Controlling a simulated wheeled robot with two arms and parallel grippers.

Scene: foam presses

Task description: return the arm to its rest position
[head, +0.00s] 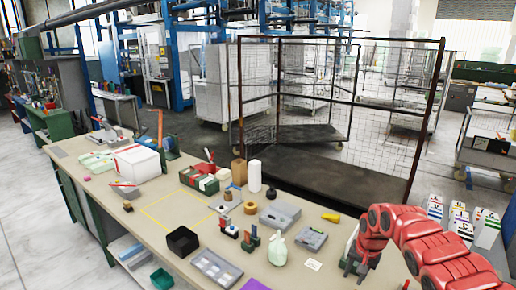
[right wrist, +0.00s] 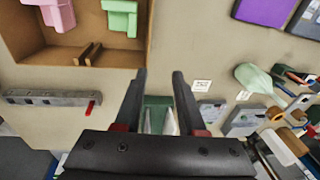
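My right arm (head: 440,250) is red and comes in from the lower right in the head view. Its dark gripper (head: 358,262) hangs over the near right part of the workbench (head: 150,225). In the right wrist view the two fingers of the right gripper (right wrist: 159,75) stand apart, with bare bench top between their tips. A green and white thing (right wrist: 158,112) shows between the fingers nearer their base; it seems to lie beyond them, not held. My left arm and gripper are not in view.
A cardboard box (right wrist: 85,60) with pink and green pieces lies close to the right gripper. A grey tool with a red handle (right wrist: 55,98) lies beside it. A pale green bottle-like thing (head: 278,250) and grey cases (head: 280,214) stand on the bench. A mesh cage cart (head: 340,185) stands behind.

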